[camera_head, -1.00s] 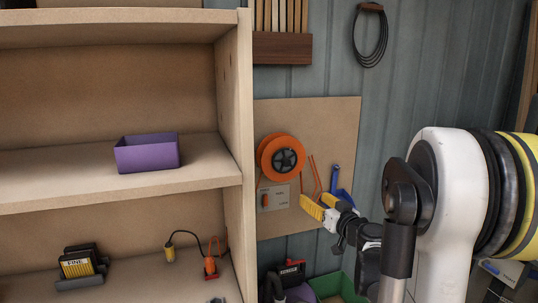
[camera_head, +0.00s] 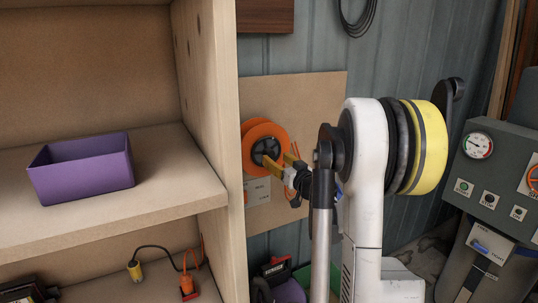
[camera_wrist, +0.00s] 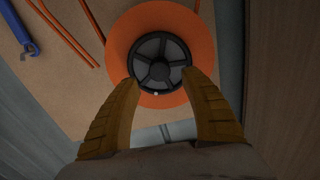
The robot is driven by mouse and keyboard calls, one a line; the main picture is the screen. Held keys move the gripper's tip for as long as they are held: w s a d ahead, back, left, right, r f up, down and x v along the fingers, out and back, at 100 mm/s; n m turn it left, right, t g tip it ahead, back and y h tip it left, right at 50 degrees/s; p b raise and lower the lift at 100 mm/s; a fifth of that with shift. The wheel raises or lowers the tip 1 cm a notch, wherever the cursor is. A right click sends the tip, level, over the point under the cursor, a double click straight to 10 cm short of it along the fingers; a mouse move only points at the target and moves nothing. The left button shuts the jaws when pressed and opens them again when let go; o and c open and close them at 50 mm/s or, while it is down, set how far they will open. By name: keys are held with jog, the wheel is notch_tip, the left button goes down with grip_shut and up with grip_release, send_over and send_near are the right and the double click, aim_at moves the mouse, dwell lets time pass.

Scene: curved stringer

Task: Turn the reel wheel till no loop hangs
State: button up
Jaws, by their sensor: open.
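The orange reel (camera_head: 256,132) is mounted on a tan board beside the shelf unit. Its dark spoked wheel (camera_wrist: 157,50) sits at the centre of the reel in the wrist view. My gripper (camera_wrist: 160,77) is open, its two yellow fingertips on either side of the lower part of the wheel. Whether they touch it I cannot tell. In the head view my gripper (camera_head: 276,160) is at the reel's right side, hiding part of it.
A wooden shelf unit (camera_head: 214,100) stands close on the left, with a purple bin (camera_head: 82,172) on it. A blue tool (camera_wrist: 24,44) hangs beside the cord. A grey machine with a gauge (camera_head: 478,146) stands at right.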

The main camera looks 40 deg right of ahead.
aim_at(271, 154)
jog(key=x, duration=0.5)
jog(key=shift+w, duration=0.15)
jog(key=shift+c, duration=0.2)
grip_shut()
